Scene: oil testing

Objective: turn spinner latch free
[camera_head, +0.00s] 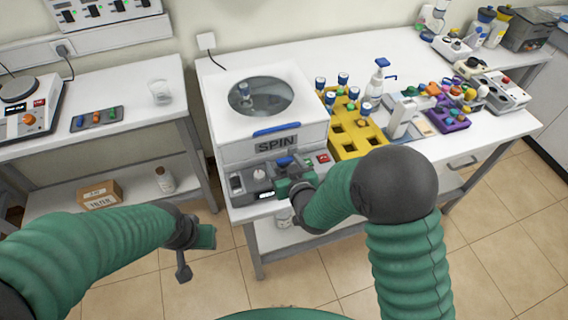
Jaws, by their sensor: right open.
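The spinner is a white box marked SPIN (222,128) with a round window in its lid and a blue handle (277,129) along the lid's front edge. Its grey control panel (240,186) sits at the front, with a knob and a red button. A blue part (286,161), which may be the latch, shows on the panel just behind my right gripper. My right gripper (285,184) is open at the panel and hides part of it; I cannot tell whether it touches. My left gripper (197,258) hangs away from the bench at the lower left, and its jaw state is unclear.
A yellow rack (346,147) with blue-capped vials stands right of the spinner, near my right arm. A pump bottle (375,82), a purple rack (449,122) and small instruments fill the bench's right. A separate table (140,122) stands left, with floor between.

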